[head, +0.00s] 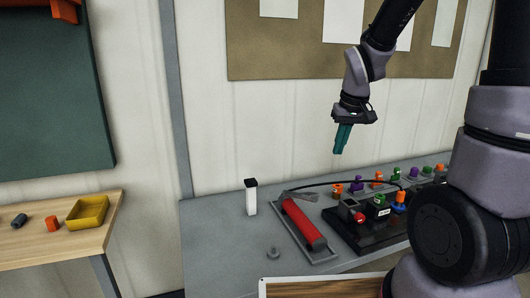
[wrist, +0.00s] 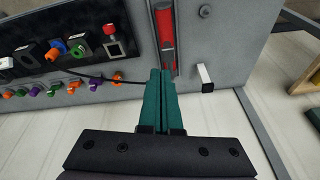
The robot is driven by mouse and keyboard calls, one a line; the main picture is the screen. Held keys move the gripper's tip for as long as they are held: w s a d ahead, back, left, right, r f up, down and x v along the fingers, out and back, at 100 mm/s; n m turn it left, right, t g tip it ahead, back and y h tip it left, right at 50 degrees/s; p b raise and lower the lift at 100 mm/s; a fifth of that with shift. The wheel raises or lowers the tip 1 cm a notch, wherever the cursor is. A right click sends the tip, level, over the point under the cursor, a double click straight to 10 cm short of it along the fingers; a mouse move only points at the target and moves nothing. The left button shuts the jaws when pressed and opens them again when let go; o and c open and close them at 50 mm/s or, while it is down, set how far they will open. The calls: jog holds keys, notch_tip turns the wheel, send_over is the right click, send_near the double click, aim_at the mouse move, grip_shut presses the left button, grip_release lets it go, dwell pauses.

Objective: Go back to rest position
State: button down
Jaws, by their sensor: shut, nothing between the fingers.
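My gripper (head: 342,138) has teal fingers. In the head view it hangs in the air above the grey table (head: 225,235), in front of the wall. In the wrist view the gripper (wrist: 165,75) has its two fingers together with nothing between them. Below it, a red cylinder (head: 302,223) lies in a grey tray on the table; it also shows in the wrist view (wrist: 166,32), just beyond the fingertips. The gripper is apart from everything on the table.
A black panel (head: 350,235) with coloured knobs and buttons stands right of the red cylinder. A white block with a black top (head: 251,197) stands upright to the left. A wooden table (head: 40,247) at far left bears a yellow bin (head: 88,211). The air around my gripper is free.

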jog(key=s+d+r+m+t+y, duration=0.1)
jog(key=s+r+m+t, duration=0.3)
jog(key=s+r, duration=1)
notch_tip(320, 180, up, 2)
jog(key=shift+s+d+r+m, duration=0.1)
jog(key=shift+s+d+m, duration=0.05)
jog(key=shift+d+m, duration=0.4)
